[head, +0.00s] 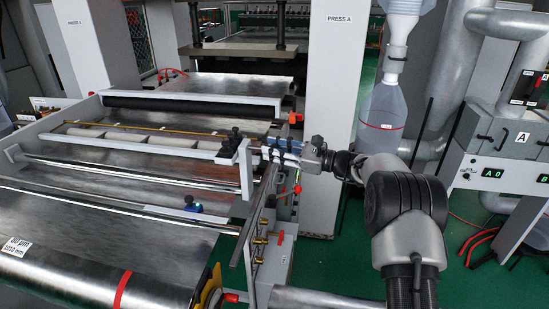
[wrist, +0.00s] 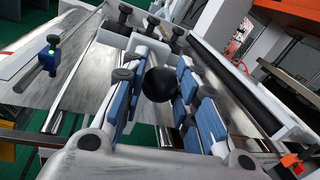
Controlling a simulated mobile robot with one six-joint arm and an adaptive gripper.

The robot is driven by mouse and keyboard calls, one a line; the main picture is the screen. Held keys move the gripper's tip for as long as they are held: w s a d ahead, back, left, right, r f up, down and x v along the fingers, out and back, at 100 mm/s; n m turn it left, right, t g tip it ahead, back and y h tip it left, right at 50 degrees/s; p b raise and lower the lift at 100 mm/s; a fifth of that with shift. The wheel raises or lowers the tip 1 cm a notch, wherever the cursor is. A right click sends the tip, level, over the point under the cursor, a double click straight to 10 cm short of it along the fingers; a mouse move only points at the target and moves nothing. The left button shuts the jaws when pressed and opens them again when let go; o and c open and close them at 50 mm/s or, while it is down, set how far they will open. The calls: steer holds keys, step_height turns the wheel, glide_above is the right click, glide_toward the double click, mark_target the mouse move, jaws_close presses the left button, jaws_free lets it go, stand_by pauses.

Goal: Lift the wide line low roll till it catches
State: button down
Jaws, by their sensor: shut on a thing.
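My gripper (head: 284,150) is at the right side frame of the wide line, beside its corner post. In the wrist view its blue-padded fingers (wrist: 163,65) are shut on a round black knob (wrist: 159,85). The knob's stem is hidden behind it. In the head view the fingers cover the knob. The wide line carries a pale roll (head: 125,137) between its side frames and bright steel rolls (head: 110,178) nearer me. I cannot tell which of these the knob moves, nor whether any catch is engaged.
A large foil roll (head: 110,290) with a red band lies at the front left. Brass fittings (head: 260,240) and a dark upright bar (head: 252,215) stand just below my gripper. The white PRESS A column (head: 335,110) is close behind. A hanging clear bottle (head: 384,115) is to the right.

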mark_target(275, 145)
steer(key=shift+w+r+p, duration=0.1)
steer(key=shift+r+p, duration=0.25)
steer(key=shift+r, duration=1.25)
steer(key=c, duration=1.7)
jaws_free()
steer(key=shift+o, duration=1.4)
steer(key=shift+d, duration=0.1)
steer(key=shift+o, duration=1)
steer(key=shift+f, duration=0.25)
steer(key=v, duration=1.2)
